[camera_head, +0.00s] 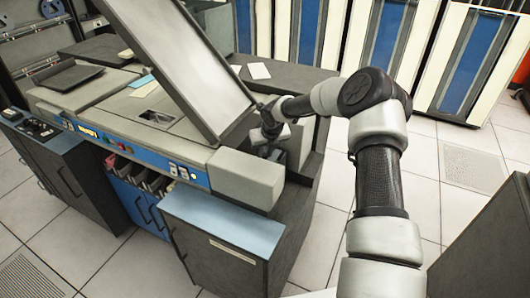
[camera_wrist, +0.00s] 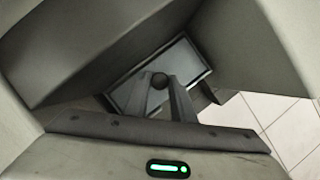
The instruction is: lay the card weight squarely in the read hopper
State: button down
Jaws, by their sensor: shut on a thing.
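My gripper (camera_head: 266,146) is low behind the right edge of the raised cover, at the right end of the blue-and-grey card machine; its fingertips are hard to make out there. In the wrist view my gripper (camera_wrist: 163,90) is shut on the small dark round knob of the card weight (camera_wrist: 190,66). The weight is a rectangular plate with a pale face and dark rim, lying at a slant in that picture. Grey walls surround it closely. I cannot tell whether it touches a surface below. The read hopper cannot be told apart clearly from the surrounding grey panels.
The large grey cover (camera_head: 190,62) stands tilted up over the machine (camera_head: 245,178) and blocks part of the view. A blue-topped cabinet (camera_head: 222,222) stands in front. A white card (camera_head: 259,71) lies on the dark surface behind. Tiled floor (camera_head: 330,215) is clear at right.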

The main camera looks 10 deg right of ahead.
aim_at(266, 157)
jog(key=shift+f+b, duration=1)
jog(key=shift+f, duration=1)
jog(key=c, duration=1.6)
grip_release()
jog(key=shift+o, duration=0.8)
jog(key=p+v, duration=0.2)
jog(key=v, duration=1.5)
jog(key=shift+r, duration=0.2)
jog(key=shift+s, duration=0.1)
